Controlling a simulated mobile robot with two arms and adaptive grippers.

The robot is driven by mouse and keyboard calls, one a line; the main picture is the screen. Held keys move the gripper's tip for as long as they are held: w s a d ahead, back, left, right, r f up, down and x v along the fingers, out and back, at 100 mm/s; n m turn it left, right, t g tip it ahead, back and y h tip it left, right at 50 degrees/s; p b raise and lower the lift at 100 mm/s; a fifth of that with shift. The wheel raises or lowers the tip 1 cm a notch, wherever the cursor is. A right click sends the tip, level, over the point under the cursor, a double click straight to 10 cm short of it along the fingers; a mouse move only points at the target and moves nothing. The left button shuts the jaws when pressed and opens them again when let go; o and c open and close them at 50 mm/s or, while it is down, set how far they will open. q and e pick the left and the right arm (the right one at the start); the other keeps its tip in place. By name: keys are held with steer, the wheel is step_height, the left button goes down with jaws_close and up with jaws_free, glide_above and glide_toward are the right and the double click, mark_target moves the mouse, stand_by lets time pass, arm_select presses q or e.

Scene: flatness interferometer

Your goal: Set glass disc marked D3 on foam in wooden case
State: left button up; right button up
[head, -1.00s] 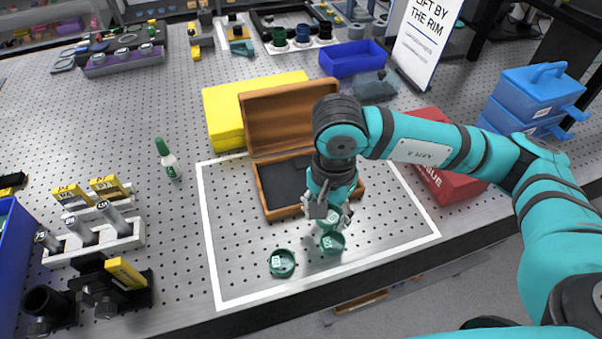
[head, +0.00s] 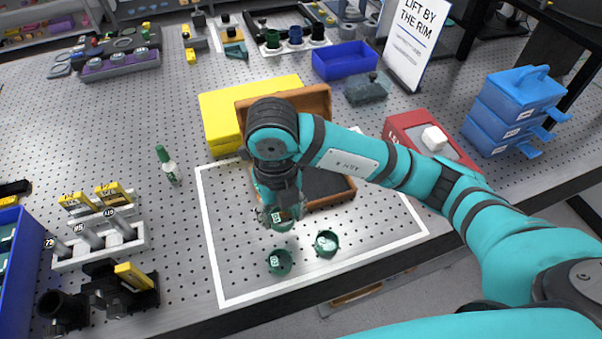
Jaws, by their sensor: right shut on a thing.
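The open wooden case (head: 341,199) stands inside the white-outlined area. Its lid (head: 310,99) is raised at the back, and dark foam (head: 325,181) shows inside. My right gripper (head: 281,211) is shut on a green-rimmed disc (head: 283,224) in front of the case's left part. The arm hides part of the case. Two more green-rimmed discs lie on the table in front, a left one (head: 279,262) and a right one (head: 326,243). The marks are too small to read surely, so I cannot tell which is D3. My left gripper is not in view.
A yellow box (head: 222,120) stands behind the case. A red box (head: 420,130) with a white item on it is to the right. The left part of the outlined area is clear.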

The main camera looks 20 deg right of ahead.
steer(key=w+d+p, duration=0.1)
steer(key=w+d, duration=0.1)
steer(key=w, duration=0.1)
steer(key=w+d+p, duration=0.1)
steer(key=w+d, duration=0.2)
steer(key=w, duration=0.1)
steer(key=w+d+f+p, duration=0.1)
steer(key=w+d, duration=0.1)
steer(key=w, duration=0.2)
steer(key=shift+w+d+f, duration=0.1)
steer(key=shift+w+d, duration=0.1)
steer(key=shift+w+d+f+p, duration=0.1)
steer(key=shift+w+p, duration=0.05)
steer(key=shift+p, duration=0.15)
step_height(320, 180, down, 3)
steer(key=shift+f+p, duration=0.15)
steer(key=shift+p, duration=0.75)
steer(key=shift+f, duration=0.1)
steer(key=shift+f+b, duration=0.2)
steer(key=shift+b, duration=0.1)
steer(key=o, duration=1.1)
steer(key=shift+o, duration=0.2)
steer(key=shift+r, duration=0.1)
